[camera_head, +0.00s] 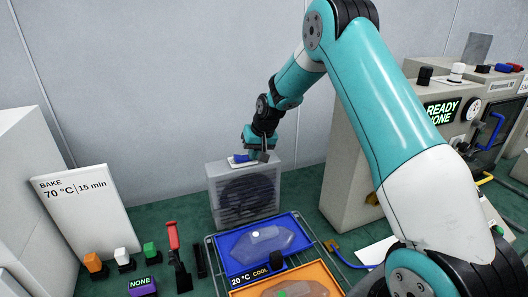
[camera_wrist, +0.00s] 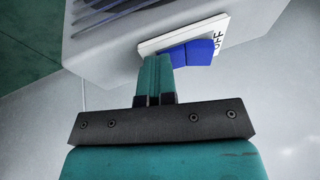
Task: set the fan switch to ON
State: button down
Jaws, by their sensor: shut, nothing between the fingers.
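The fan box (camera_head: 245,192) is a light grey case with a dark round fan behind its front grille. The fan switch is a blue rocker on a white plate on top of the box; its blue part (camera_head: 240,158) shows in the head view. In the wrist view the blue rocker (camera_wrist: 199,51) sits on the white plate (camera_wrist: 150,46), with the letters "OFF" readable beside it. The ON label is not visible. My gripper (camera_wrist: 158,60) is shut and empty, its fingertips at the near edge of the switch. I cannot tell whether they touch the rocker.
A blue tray (camera_head: 240,271) and an orange tray (camera_head: 318,268) with clear lamp covers stand before the fan box. A bake card (camera_head: 85,215) and coloured blocks (camera_head: 95,263) are left. A grey oven-like machine (camera_head: 350,150) stands right, behind my arm.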

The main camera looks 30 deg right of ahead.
jog(key=shift+s+a+f, duration=0.15)
jog(key=shift+s+f, duration=0.1)
jog(key=shift+f, duration=0.35)
jog(key=shift+a, duration=0.1)
jog(key=shift+w+a+r, duration=0.15)
jog(key=shift+a+r, duration=0.15)
jog(key=shift+a, duration=0.35)
jog(key=shift+r+p, duration=0.15)
jog(key=shift+p, duration=0.15)
jog(key=r+p, duration=0.2)
jog(key=r, duration=0.1)
jog(key=r+p, duration=0.1)
jog(key=shift+w+d+r, duration=0.15)
jog(key=shift+d+r, duration=0.15)
jog(key=shift+r, duration=0.05)
jog(key=d+b+v, duration=0.1)
jog(key=b+v, duration=0.3)
jog(key=v, duration=0.6)
jog(key=shift+d+f, duration=0.2)
